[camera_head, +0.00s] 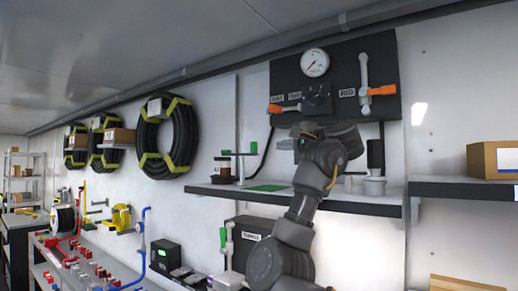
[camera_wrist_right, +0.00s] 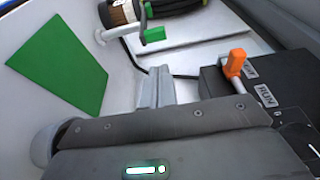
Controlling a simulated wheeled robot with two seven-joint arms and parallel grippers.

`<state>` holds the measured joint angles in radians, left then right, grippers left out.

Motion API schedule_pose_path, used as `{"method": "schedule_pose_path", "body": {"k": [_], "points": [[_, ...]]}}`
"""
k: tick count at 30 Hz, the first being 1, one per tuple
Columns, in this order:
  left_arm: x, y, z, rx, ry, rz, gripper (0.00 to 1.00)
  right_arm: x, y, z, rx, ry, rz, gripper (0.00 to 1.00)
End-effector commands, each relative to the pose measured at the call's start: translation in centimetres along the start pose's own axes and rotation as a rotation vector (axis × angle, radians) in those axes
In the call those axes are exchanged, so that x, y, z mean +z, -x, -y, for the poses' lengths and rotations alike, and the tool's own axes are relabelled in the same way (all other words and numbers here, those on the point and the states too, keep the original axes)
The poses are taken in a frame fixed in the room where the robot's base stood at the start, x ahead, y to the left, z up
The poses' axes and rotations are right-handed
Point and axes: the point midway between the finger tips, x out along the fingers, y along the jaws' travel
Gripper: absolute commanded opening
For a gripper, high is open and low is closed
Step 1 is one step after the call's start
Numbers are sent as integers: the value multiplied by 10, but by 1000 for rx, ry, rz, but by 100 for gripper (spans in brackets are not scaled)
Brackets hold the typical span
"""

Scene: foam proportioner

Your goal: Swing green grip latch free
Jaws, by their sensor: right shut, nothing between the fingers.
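A green grip (camera_head: 254,147) sits near a thin vertical post above the shelf, left of the black panel. What looks like the same grip shows at the top of the right wrist view (camera_wrist_right: 153,35), on a pale arm. A second green grip (camera_head: 223,237) stands upright on a white lever lower down. I cannot tell which is the named latch. My right gripper (camera_head: 303,130) is shut and empty, in front of the panel's lower left and right of the upper grip, apart from it. Its fingertips are hard to make out. My left gripper is not in view.
The black panel (camera_head: 350,75) carries a gauge (camera_head: 314,62) and orange-tipped levers. The shelf (camera_head: 345,203) below holds a green mat (camera_head: 268,188), a dark jar (camera_head: 222,170) and grey fittings. A cardboard box (camera_head: 490,157) stands at right. Coiled hoses (camera_head: 167,138) hang at left.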

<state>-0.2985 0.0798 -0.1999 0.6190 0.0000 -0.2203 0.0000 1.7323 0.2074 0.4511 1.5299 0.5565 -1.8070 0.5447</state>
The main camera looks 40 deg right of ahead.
Motion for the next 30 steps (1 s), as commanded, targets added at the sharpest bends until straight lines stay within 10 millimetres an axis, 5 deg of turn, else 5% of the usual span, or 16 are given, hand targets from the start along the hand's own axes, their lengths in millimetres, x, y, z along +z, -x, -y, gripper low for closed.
{"method": "schedule_pose_path", "body": {"k": [10,24,30], "points": [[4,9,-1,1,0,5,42,1,-9,3,2,-1,3,0],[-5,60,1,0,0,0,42,0,-82,5,2,-1,1,0],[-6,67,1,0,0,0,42,-1,-97,1,1,-1,-1,0]]}}
